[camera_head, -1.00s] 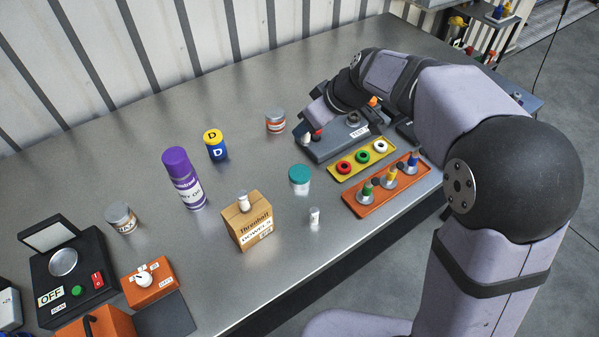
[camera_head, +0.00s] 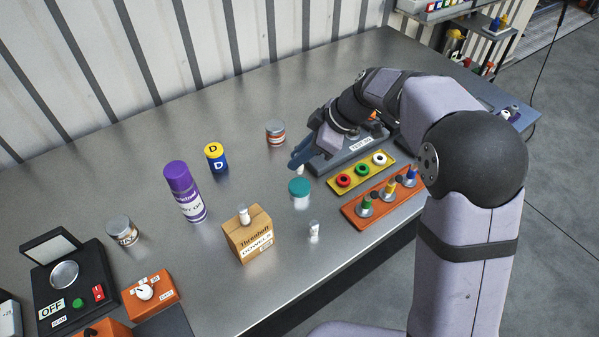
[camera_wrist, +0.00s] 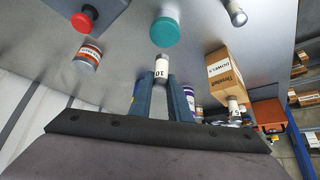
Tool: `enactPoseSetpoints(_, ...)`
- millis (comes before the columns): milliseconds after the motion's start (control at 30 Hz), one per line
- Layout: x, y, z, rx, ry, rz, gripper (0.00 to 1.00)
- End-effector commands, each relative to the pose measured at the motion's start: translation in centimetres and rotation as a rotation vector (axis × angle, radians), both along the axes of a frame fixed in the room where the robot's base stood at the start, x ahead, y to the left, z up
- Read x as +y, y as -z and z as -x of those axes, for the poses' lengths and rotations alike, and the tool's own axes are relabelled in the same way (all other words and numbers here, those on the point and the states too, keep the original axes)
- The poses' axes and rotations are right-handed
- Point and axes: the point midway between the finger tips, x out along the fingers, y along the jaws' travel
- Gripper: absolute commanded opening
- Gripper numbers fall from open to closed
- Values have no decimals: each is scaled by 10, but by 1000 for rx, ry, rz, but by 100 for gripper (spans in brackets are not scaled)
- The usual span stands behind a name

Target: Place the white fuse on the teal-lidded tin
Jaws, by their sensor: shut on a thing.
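My gripper (camera_head: 296,163) is shut on a white fuse (camera_wrist: 161,70) with a grey end cap and the number 10 on its label. In the wrist view my gripper's fingers (camera_wrist: 164,85) hold it by one end. In the head view only a small part of the fuse (camera_head: 300,170) shows below the fingertips. The teal-lidded tin (camera_head: 300,187) stands on the metal bench, just below the fuse in the picture. Its round lid (camera_wrist: 164,32) is bare in the wrist view, and the fuse appears apart from it.
A similar fuse (camera_head: 244,216) stands on the Threnholt dowels box (camera_head: 249,237), another (camera_head: 314,232) on the bench. To the right are a yellow tray (camera_head: 335,184) of rings, an orange tray (camera_head: 352,217) and a grey block (camera_head: 335,162). An orange-labelled tin (camera_head: 276,132) stands behind.

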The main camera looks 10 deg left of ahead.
Motion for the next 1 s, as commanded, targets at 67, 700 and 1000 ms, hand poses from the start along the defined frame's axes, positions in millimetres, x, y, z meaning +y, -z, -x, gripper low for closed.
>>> enactPoseSetpoints(67,0,10,1,4,1,1,0)
enactPoseSetpoints(700,0,56,0,1,2,0,0)
enactPoseSetpoints(1000,0,62,0,-1,1,1,0)
